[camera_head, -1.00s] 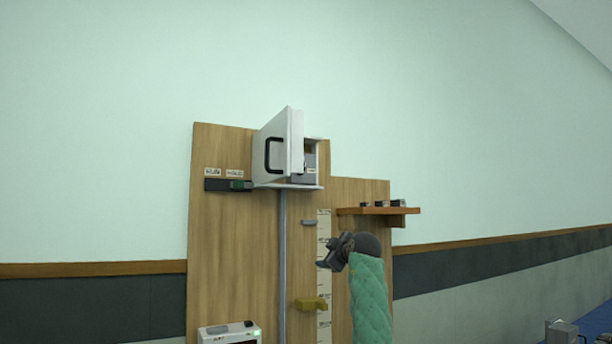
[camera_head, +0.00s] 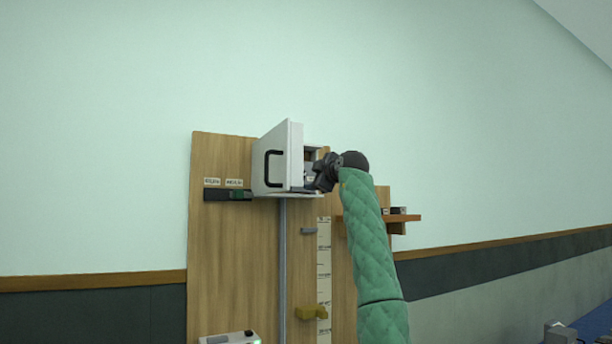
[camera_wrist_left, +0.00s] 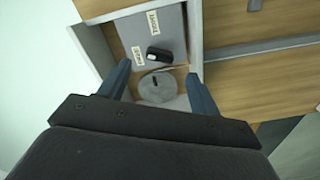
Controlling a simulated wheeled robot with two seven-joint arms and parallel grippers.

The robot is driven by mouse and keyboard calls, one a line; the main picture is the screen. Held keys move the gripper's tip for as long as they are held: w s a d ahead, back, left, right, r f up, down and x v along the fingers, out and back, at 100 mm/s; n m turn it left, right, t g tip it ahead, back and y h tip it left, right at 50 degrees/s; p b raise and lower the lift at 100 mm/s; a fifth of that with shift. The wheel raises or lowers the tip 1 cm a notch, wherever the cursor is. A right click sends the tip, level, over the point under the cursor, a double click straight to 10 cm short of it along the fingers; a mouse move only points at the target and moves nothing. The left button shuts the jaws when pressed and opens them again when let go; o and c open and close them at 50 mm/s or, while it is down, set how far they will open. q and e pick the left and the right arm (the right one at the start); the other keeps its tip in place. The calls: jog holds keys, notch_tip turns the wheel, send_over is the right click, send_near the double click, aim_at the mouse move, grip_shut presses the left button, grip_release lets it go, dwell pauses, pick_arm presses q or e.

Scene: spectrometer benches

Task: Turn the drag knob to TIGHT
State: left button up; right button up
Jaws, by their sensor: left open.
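In the left wrist view a round grey disc (camera_wrist_left: 158,92) with a short dark mark lies between my fingers. I cannot tell for sure whether the disc or the block is the drag knob. My left gripper (camera_wrist_left: 158,72) is open, its two blue fingers on either side of the disc and apart from it. In the head view the left gripper (camera_head: 320,180) is at the open cabinet's right side, hiding part of its inside. My right gripper is not seen.
The white cabinet door (camera_head: 278,160) with a black handle stands open left of the gripper. A wooden shelf (camera_head: 400,218) with small items is right of my arm. A yellow bracket (camera_head: 311,312) sits low on the scale strip (camera_head: 324,260).

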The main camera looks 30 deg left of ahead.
pick_arm(q)
jog(key=p+x, duration=0.3)
jog(key=x, duration=0.2)
jog(key=shift+w+a, duration=0.1)
jog(key=shift+a, duration=0.2)
jog(key=shift+f, duration=0.1)
jog(key=c, duration=1)
